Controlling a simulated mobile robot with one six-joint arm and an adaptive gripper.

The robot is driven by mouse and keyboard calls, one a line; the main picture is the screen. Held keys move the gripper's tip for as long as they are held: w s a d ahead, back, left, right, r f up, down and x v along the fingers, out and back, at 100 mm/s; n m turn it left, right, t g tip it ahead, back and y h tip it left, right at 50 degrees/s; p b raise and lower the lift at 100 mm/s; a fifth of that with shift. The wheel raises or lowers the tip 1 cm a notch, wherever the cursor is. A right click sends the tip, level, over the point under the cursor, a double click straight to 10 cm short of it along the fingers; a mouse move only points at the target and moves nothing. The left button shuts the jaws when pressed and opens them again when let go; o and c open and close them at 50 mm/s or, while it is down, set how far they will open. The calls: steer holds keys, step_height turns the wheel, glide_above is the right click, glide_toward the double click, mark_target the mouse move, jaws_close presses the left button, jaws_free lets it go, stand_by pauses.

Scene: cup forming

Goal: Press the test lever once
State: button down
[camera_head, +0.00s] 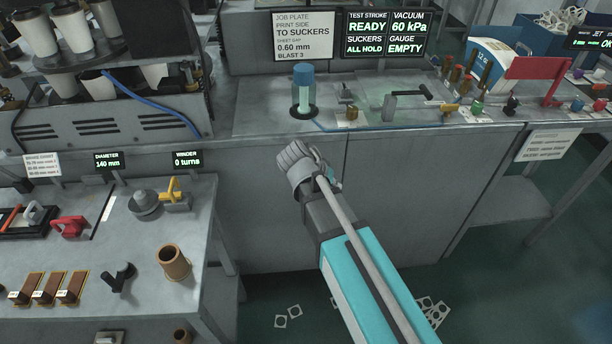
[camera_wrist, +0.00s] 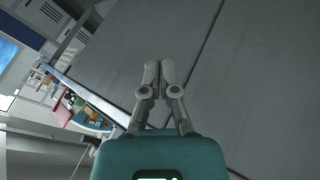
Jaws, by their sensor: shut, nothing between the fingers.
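In the head view a lever with a black handle (camera_head: 408,93) stands on the back bench, below the display reading TEST STROKE READY (camera_head: 367,24); it is likely the test lever, though I see no label on it. My gripper (camera_head: 296,158) is in front of the bench's grey cabinet face, lower than the bench top and left of the lever, apart from it. In the wrist view my gripper (camera_wrist: 160,72) shows its fingertips together and empty, against grey panels. I cannot make out the lever in the wrist view.
A blue-topped glass cylinder (camera_head: 303,90) and a small brass-based fitting (camera_head: 351,112) stand left of the lever. A red panel (camera_head: 537,68) rises farther right. A side bench (camera_head: 130,240) fills the left foreground.

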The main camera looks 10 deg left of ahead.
steer(key=s+d+f+g+y, duration=0.2)
steer(key=s+d+y, duration=0.1)
steer(key=d, duration=0.7)
steer(key=s+d+f+n+g+y, duration=0.1)
steer(key=s+d+f+g+y, duration=0.1)
steer(key=d, duration=0.9)
steer(key=shift+s+d+y, duration=0.15)
steer(key=shift+s+y, duration=0.55)
steer(key=shift+s, duration=0.15)
